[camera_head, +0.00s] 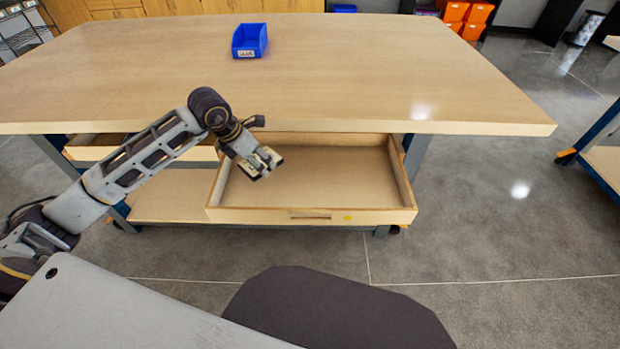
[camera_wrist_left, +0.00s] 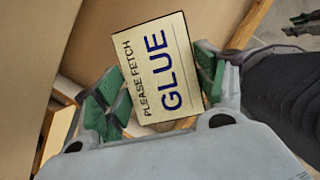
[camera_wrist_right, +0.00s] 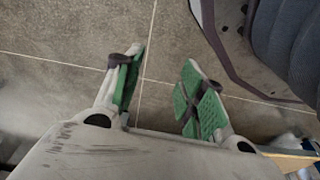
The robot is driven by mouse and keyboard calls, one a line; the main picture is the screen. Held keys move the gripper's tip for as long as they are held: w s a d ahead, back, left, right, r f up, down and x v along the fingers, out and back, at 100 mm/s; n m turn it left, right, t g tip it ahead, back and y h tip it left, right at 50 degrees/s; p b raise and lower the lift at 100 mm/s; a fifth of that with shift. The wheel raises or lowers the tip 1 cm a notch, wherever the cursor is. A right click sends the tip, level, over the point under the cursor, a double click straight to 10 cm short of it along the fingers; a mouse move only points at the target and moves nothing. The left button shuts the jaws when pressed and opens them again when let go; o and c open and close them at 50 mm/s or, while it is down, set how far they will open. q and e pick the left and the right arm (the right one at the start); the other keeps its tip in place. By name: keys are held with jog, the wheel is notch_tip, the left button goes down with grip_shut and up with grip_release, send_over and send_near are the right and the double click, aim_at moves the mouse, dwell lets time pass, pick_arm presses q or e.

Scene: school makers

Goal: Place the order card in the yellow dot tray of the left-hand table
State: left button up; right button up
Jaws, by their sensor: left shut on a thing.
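The order card (camera_wrist_left: 155,75) reads "PLEASE FETCH GLUE" in the left wrist view. My left gripper (camera_head: 262,163) is shut on it, with green pads at its two side edges. In the head view the gripper is over the left part of an open wooden drawer-like tray (camera_head: 310,214) under the table top. This tray has a yellow dot (camera_head: 347,217) on its front, and its visible floor is bare. My right gripper (camera_wrist_right: 160,70) is open and empty above the grey floor; it does not show in the head view.
A large wooden table (camera_head: 400,75) spans the view; its front edge overhangs the back of the tray. A blue bin (camera_head: 249,41) with a label stands on it. Another drawer (camera_head: 95,150) is partly open at left. A second table (camera_head: 605,160) stands at right, with clear floor between.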

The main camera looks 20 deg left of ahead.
pick_arm(q)
notch_tip(320, 180, down, 12)
jog(key=shift+f+b, duration=0.15)
jog(key=shift+b, duration=0.65)
jog(key=shift+f, duration=0.8)
jog(key=shift+w+d, duration=0.2)
jog(key=shift+w, duration=0.25)
jog(key=shift+w+d+r, duration=0.1)
jog(key=shift+w+d, duration=0.25)
jog(key=shift+w, duration=0.2)
jog(key=shift+w+d, duration=0.3)
jog(key=shift+w, duration=0.25)
jog(key=shift+w+d, duration=0.25)
jog(key=shift+w, duration=0.2)
pick_arm(e)
notch_tip(320, 180, up, 6)
jog(key=w+a, duration=0.1)
jog(key=shift+a+r, duration=0.15)
jog(key=shift+a, duration=0.25)
jog(key=shift+s+g, duration=0.15)
jog(key=shift+g, duration=0.15)
pick_arm(q)
jog(key=shift+w, duration=0.1)
pick_arm(e)
jog(key=shift+f, duration=0.2)
